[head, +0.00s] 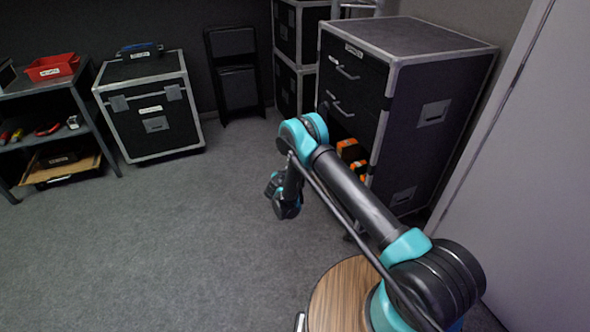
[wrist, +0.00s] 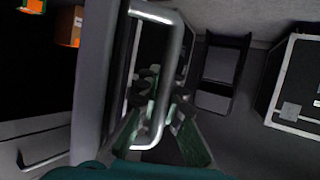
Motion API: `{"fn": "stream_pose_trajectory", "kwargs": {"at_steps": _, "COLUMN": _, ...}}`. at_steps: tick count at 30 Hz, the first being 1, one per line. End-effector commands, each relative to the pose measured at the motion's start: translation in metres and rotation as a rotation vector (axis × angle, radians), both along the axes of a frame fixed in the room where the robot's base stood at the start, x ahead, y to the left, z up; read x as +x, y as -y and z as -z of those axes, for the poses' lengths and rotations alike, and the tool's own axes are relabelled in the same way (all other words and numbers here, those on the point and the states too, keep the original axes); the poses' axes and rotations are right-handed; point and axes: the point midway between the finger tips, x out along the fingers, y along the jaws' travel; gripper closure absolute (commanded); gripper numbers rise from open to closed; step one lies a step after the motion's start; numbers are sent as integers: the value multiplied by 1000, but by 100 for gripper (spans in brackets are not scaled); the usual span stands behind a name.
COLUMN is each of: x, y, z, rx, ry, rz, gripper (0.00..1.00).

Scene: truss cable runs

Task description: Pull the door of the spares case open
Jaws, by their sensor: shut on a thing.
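The spares case appears to be the tall black case (head: 440,105) at the right in the head view, with drawers above and an open lower compartment. In the wrist view its door (wrist: 95,90) shows nearly edge-on, standing partly open, with the dark interior to its left. The door's silver bar handle (wrist: 165,80) runs up the middle of the wrist view. My gripper (wrist: 163,105) is shut on this handle, its green fingers reaching in around it. In the head view my arm hides the door and handle, and the gripper's tips are not clear.
Orange items (head: 352,155) sit inside the compartment. A drawer handle (wrist: 42,155) shows at the lower left of the wrist view. A folded black chair (head: 237,85) and a smaller case (head: 150,105) stand at the back. The carpet at the left and middle is clear.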

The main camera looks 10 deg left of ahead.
Motion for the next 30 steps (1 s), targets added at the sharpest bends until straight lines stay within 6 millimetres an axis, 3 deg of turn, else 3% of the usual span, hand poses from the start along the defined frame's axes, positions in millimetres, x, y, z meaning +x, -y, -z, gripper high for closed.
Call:
{"fn": "stream_pose_trajectory", "kwargs": {"at_steps": 13, "x": -1, "y": -2, "z": 0, "rx": 0, "ry": 0, "rz": 3, "gripper": 100}}
{"fn": "stream_pose_trajectory", "kwargs": {"at_steps": 16, "x": -1, "y": -2, "z": 0, "rx": 0, "ry": 0, "rz": 3, "gripper": 83}}
{"fn": "stream_pose_trajectory", "kwargs": {"at_steps": 25, "x": -1, "y": -3, "z": -1, "rx": 0, "ry": 0, "rz": 2, "gripper": 83}}
{"fn": "stream_pose_trajectory", "kwargs": {"at_steps": 30, "x": -1, "y": -3, "z": -12, "rx": 0, "ry": 0, "rz": 2, "gripper": 83}}
